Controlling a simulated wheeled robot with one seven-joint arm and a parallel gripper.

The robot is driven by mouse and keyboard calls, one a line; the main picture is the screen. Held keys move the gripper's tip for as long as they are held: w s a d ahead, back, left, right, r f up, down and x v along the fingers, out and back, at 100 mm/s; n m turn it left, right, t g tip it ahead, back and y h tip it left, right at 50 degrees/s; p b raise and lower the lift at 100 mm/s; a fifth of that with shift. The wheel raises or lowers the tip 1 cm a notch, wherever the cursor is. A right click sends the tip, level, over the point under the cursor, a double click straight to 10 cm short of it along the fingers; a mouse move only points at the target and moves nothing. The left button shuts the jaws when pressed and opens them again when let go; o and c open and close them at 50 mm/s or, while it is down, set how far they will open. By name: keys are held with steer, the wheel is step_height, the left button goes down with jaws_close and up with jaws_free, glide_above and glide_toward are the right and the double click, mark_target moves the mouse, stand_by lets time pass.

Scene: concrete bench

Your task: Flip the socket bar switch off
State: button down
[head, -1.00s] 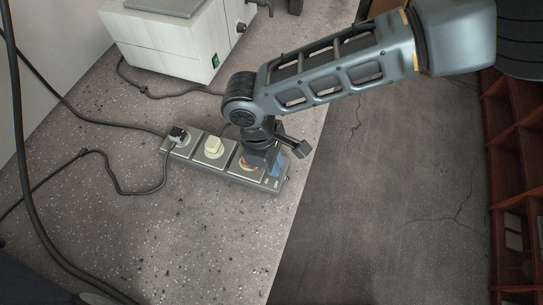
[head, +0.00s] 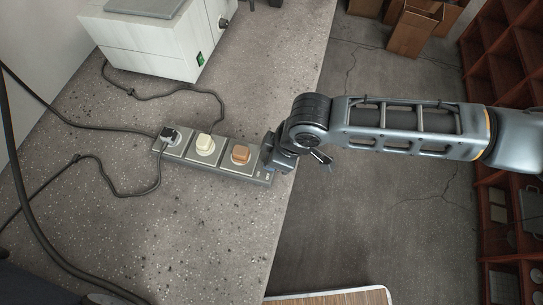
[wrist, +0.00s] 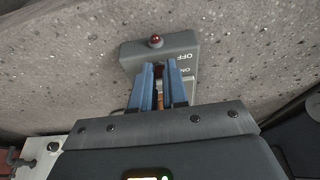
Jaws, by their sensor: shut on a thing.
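The grey socket bar (head: 232,171) lies on the bench, with a black plug (head: 170,135), a cream plug (head: 205,141) and a brown plug (head: 240,153) in its sockets. My gripper (head: 270,166) is at the bar's right end. In the wrist view its blue fingers (wrist: 160,67) reach down onto the bar's end and are shut on a small reddish switch (wrist: 159,73). The fingers hide most of the switch, so I cannot tell which way it is tipped. OFF and ON markings (wrist: 184,62) and a red lamp (wrist: 156,41) show on the bar's end.
A white machine (head: 155,45) with a green switch stands behind the bar. Black cables (head: 120,180) run across the bench to the left. The bench edge drops off just right of the bar. Wooden shelves (head: 500,70) and cardboard boxes (head: 412,30) stand beyond.

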stand_by(0.3)
steer(key=c, duration=1.1)
jaws_free()
steer(key=shift+c, duration=0.2)
steer(key=v, duration=0.7)
steer(key=shift+d+r, duration=0.2)
steer(key=shift+r, duration=0.1)
steer(key=shift+a, duration=0.1)
